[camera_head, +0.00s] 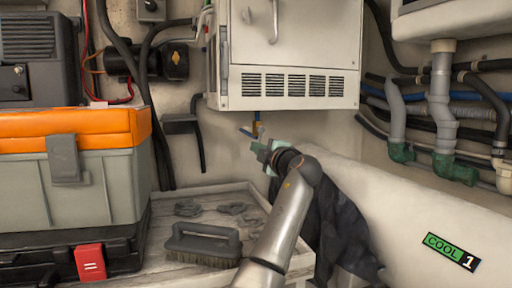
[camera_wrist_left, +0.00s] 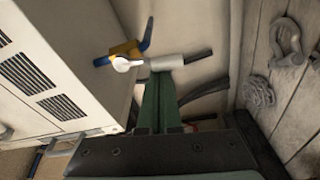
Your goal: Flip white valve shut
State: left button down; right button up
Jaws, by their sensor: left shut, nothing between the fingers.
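The valve hangs under the white cabinet in the head view, with a brass-yellow body (camera_head: 257,129) and a bit of blue beside it. In the left wrist view its brass body (camera_wrist_left: 127,48) sits between blue pipe ends, with a white round piece (camera_wrist_left: 122,64) at its front. A white sleeve-like handle (camera_wrist_left: 167,62) extends right from there. My left gripper (camera_head: 262,150) is just below the valve, its green fingers together and empty. In the wrist view the fingertips (camera_wrist_left: 163,76) are at or just under the white handle; I cannot tell whether they touch. My right gripper is not in view.
The white vented cabinet (camera_head: 290,60) hangs directly above the valve. An orange-lidded box (camera_head: 100,130) stands at left. A wooden tray (camera_head: 180,200) holds a brush (camera_head: 203,244) and several grey pieces. Pipes with green fittings (camera_head: 455,168) run at right.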

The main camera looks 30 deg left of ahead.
pick_arm(q)
jog(key=shift+w+d+f, duration=0.15)
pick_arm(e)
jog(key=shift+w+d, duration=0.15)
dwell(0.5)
pick_arm(q)
jog(key=v, duration=1.2)
jog(key=shift+d, duration=0.2)
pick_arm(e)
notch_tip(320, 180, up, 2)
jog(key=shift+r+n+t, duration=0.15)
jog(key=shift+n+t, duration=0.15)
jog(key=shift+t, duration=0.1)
